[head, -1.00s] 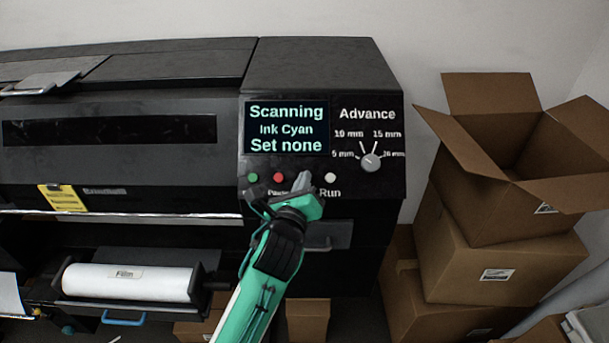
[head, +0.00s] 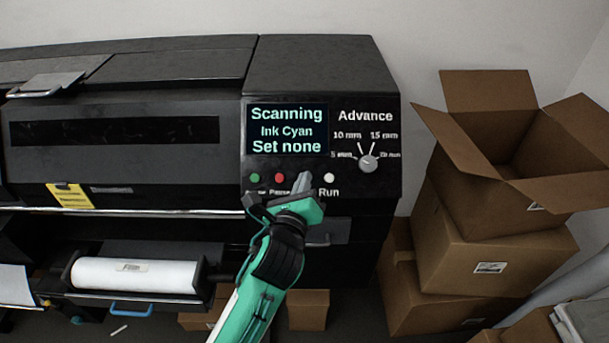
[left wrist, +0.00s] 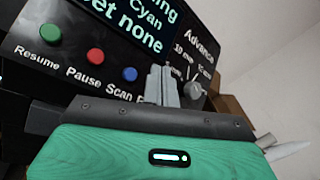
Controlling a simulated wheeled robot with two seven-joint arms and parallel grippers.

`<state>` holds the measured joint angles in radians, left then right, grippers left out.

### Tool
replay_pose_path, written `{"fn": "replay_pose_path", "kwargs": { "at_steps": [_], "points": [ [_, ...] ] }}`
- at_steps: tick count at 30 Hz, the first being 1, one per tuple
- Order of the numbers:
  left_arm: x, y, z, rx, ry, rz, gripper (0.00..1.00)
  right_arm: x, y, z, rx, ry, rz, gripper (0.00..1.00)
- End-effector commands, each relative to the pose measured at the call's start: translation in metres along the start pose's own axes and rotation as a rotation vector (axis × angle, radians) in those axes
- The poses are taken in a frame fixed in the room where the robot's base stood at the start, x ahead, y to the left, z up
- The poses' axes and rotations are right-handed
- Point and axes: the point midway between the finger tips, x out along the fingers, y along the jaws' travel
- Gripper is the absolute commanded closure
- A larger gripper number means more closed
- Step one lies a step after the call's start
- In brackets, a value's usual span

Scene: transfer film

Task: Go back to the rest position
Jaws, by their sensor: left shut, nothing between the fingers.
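My left gripper (head: 306,181) is shut and empty in front of the printer's control panel (head: 385,185), just left of the white Run button (head: 329,178). In the left wrist view its closed fingers (left wrist: 161,85) point at the panel, with the blue Scan button (left wrist: 130,74) to their left. The fingers hide the Run button there. I cannot tell whether the fingertips touch the panel. The screen (head: 286,129) reads Scanning, Ink Cyan, Set none. The Advance knob (head: 368,163) is up and right of the gripper. My right gripper is not in view.
The printer body (head: 310,65) fills the left and middle. A white film roll (head: 135,273) lies in a holder low at left. Stacked cardboard boxes (head: 490,250), the top one open, stand at the right. A yellow tag (head: 72,197) hangs on the printer's front.

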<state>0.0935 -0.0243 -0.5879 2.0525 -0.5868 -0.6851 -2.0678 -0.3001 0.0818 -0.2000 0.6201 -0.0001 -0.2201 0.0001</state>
Motion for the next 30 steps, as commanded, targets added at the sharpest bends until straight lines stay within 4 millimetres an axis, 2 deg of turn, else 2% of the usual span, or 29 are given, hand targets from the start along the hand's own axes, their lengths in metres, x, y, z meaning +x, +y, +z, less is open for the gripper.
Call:
{"fn": "replay_pose_path", "kwargs": {
  "at_steps": [17, 20, 23, 30],
  "points": [
    [-0.002, 0.005, -0.002, -0.026, 0.008, 0.012, 1.00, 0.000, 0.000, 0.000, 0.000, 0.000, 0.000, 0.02],
    [-0.010, 0.023, -0.007, -0.138, 0.036, 0.064, 1.00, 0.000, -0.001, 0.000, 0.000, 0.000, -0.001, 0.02],
    [-0.027, 0.056, -0.019, -0.351, 0.081, 0.166, 1.00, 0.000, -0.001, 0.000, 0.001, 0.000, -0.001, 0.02],
    [-0.096, 0.142, -0.055, -0.979, 0.122, 0.519, 1.00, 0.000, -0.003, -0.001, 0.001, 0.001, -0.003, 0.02]
  ]
}}
